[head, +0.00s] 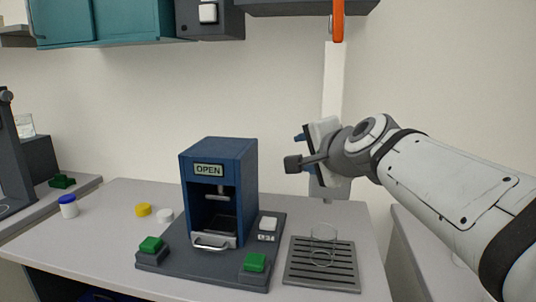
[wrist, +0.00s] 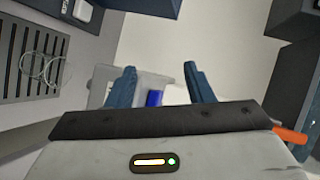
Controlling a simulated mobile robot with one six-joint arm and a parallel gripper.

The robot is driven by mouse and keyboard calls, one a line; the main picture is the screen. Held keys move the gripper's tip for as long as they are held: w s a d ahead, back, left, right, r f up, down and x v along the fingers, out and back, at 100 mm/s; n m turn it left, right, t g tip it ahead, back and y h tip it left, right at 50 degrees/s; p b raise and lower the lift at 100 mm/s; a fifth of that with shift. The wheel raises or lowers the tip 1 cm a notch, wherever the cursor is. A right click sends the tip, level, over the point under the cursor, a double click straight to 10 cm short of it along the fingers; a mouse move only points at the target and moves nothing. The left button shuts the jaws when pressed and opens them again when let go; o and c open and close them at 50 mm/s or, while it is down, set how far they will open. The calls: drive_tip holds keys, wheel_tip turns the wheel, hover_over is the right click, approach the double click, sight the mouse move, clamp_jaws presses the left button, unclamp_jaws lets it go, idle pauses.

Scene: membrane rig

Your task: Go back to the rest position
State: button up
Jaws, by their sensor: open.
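My gripper (head: 300,138) is raised at the right of the bench, above the slotted drain tray. In the wrist view its two blue fingers (wrist: 160,84) stand wide apart with nothing held between them. A pale grey fixture with a blue part (wrist: 155,98) shows beyond the fingers; I cannot tell how far off it is. The blue press rig (head: 218,190) stands left of my gripper, its display reading "OPEN". Its small tray with a silver handle (head: 210,243) sits low at the front.
The slotted tray (head: 322,284) carries clear glassware (head: 323,233). Green buttons (head: 151,244) flank the rig's base. A yellow cap (head: 143,210), a white cap (head: 165,215) and a blue-lidded jar (head: 68,206) lie left. Teal cabinets (head: 110,22) and an orange hanging piece (head: 338,20) are overhead.

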drive_tip(key=s+d+f+n+g+h+p, duration=0.1)
drive_tip(key=s+d+f+n+g, duration=0.1)
drive_tip(key=s+f, duration=0.4)
drive_tip(key=s+d+f+n+g+h+p, duration=0.1)
drive_tip(key=s+f+n+g, duration=0.4)
drive_tip(key=f, duration=0.5)
drive_tip(key=s+d+f+n+g+h+p, duration=0.1)
drive_tip(key=s+d+f+n+g, duration=0.3)
drive_tip(key=s+f, duration=0.4)
drive_tip(key=shift+s+d+f+n+h+p, duration=0.2)
drive_tip(key=shift+s+f+n+h+p, duration=0.1)
drive_tip(key=shift+s+n+h, duration=0.3)
